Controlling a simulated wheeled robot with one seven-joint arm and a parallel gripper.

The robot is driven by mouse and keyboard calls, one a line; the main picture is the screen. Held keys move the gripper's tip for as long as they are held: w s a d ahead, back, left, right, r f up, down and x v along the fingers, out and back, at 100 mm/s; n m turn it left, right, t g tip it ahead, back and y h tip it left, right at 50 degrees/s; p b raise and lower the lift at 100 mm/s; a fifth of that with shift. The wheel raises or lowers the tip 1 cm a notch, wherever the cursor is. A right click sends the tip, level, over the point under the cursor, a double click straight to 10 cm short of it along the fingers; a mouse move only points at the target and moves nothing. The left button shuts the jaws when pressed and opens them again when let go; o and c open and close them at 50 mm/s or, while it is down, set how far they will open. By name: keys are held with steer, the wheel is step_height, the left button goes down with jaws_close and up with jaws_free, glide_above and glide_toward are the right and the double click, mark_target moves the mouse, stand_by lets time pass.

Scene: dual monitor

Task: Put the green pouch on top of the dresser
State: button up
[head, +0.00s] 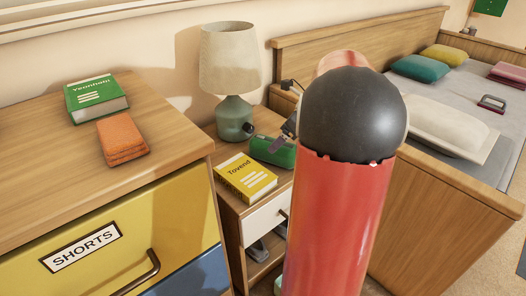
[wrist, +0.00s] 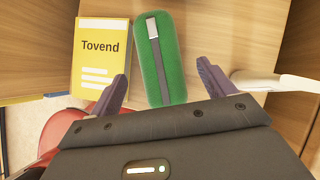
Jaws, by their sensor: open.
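The green pouch (head: 272,152) lies on the nightstand (head: 232,208), beside a yellow book. It is a rounded oblong with a grey strip along its top, clear in the wrist view (wrist: 168,70). My gripper (wrist: 163,70) is open, with its purple fingers apart on either side of the pouch's near part in that picture. I cannot tell the height gap or any contact. In the head view my arm hides most of the gripper. The wooden dresser (head: 40,140) stands at the left, with a yellow drawer labelled SHORTS.
A green book (head: 96,95) and an orange folded item (head: 122,138) lie on the dresser top; its front-left part is bare. The yellow book (head: 246,178) and a lamp (head: 230,70) stand close to the pouch. A bed (head: 450,190) is at the right.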

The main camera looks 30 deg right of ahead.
steer(key=x, duration=0.4)
steer(key=b+x, duration=0.1)
steer(key=x, duration=0.1)
steer(key=shift+s+d+f, duration=0.1)
steer(key=shift+s+f, duration=0.1)
steer(key=shift+f, duration=0.2)
steer(key=c, duration=1.2)
steer(key=shift+r, duration=0.15)
step_height(320, 180, up, 20)
steer(key=p, duration=0.3)
steer(key=shift+p, duration=0.4)
